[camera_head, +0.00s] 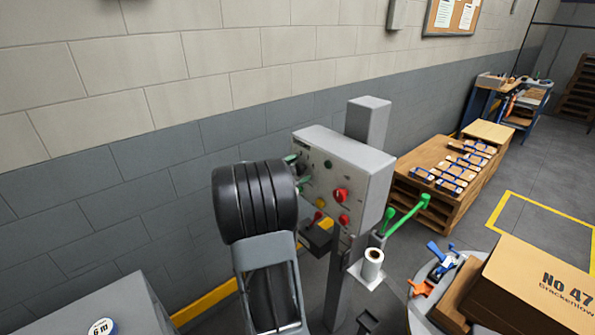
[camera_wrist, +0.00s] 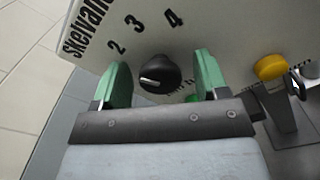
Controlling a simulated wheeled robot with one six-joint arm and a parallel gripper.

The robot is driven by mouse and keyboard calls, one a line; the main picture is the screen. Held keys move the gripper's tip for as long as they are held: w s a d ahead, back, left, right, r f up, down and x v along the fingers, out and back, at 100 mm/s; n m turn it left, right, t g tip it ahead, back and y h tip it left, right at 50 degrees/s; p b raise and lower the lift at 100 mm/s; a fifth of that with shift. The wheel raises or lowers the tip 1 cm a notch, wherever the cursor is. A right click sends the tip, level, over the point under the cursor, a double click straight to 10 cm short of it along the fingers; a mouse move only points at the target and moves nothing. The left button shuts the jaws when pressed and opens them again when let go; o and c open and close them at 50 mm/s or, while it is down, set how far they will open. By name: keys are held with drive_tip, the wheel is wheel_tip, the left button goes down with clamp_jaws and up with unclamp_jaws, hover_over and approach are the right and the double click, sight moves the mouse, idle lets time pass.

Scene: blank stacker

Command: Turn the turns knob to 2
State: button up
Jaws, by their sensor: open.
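The turns knob (camera_wrist: 160,74) is a round black knob with a white pointer mark, on the light grey control panel (camera_head: 350,150). Printed numbers 2, 3 and 4 stand beside it in the wrist view. The white mark lies on the knob's lower left part, and I cannot tell exactly which number it points at. My gripper (camera_wrist: 163,80) is open, with one green finger on each side of the knob and visible gaps between. In the head view my gripper (camera_head: 299,172) is at the panel's left part, and my arm partly hides that side.
A yellow button (camera_wrist: 271,67) is right of the knob in the wrist view. In the head view the panel also carries red knobs (camera_head: 340,195) and a green button (camera_head: 328,163). A green-handled lever (camera_head: 408,212) and a paper roll (camera_head: 372,264) are to the right.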

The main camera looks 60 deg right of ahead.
drive_tip(key=b+v, duration=0.2)
drive_tip(key=v, duration=1.1)
drive_tip(key=shift+a+b, duration=0.35)
drive_tip(key=shift+w, duration=0.2)
